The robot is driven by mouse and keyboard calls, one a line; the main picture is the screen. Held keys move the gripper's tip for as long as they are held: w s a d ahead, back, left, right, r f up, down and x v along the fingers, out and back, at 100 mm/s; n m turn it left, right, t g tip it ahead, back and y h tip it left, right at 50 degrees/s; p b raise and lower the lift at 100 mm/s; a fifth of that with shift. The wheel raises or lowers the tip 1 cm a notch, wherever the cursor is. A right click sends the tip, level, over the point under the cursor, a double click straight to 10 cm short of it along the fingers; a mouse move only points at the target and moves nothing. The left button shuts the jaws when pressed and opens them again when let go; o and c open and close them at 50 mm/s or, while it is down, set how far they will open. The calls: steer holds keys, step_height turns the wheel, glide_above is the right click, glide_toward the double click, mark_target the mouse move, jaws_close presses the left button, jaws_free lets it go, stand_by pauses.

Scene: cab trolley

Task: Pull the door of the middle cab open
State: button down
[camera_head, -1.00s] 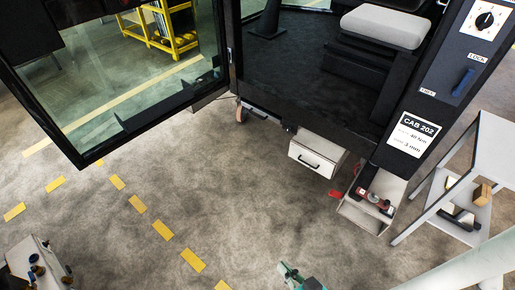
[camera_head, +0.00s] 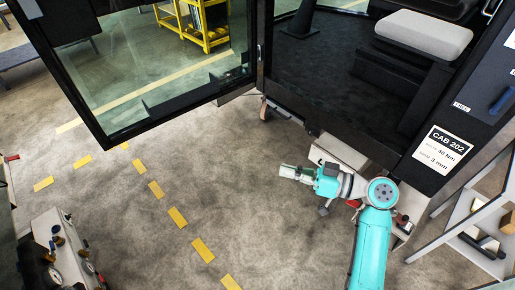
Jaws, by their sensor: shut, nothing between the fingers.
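The cab labelled CAB 202 (camera_head: 443,151) stands at the upper right, with a dark floor and a grey-topped seat (camera_head: 424,33) inside. Its door (camera_head: 178,115), a black frame around clear glass, stands swung out wide to the left of the doorway. The door's lower free corner hangs over the floor. My gripper (camera_head: 284,171) is shut and empty, pointing left over the bare floor. It is below and right of the door, apart from it. My teal arm hides part of the boxes beneath the cab's sill. No door handle can be made out.
A trolley with knobs (camera_head: 62,250) stands at the lower left. A pale shelf stand (camera_head: 470,205) is at the right edge. A yellow rack (camera_head: 205,22) shows through the glass. Floor with dashed yellow tape (camera_head: 178,217) is clear between trolley and arm.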

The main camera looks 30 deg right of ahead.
steer(key=s+d+r+n+g+y, duration=0.3)
steer(key=d+r+n+g, duration=0.15)
steer(key=r+n, duration=0.3)
steer(key=x, duration=1.3)
steer(key=shift+w+a+r+m+t, duration=0.2)
steer(key=shift+w+r+m+t, duration=0.2)
steer(key=shift+w+r, duration=0.2)
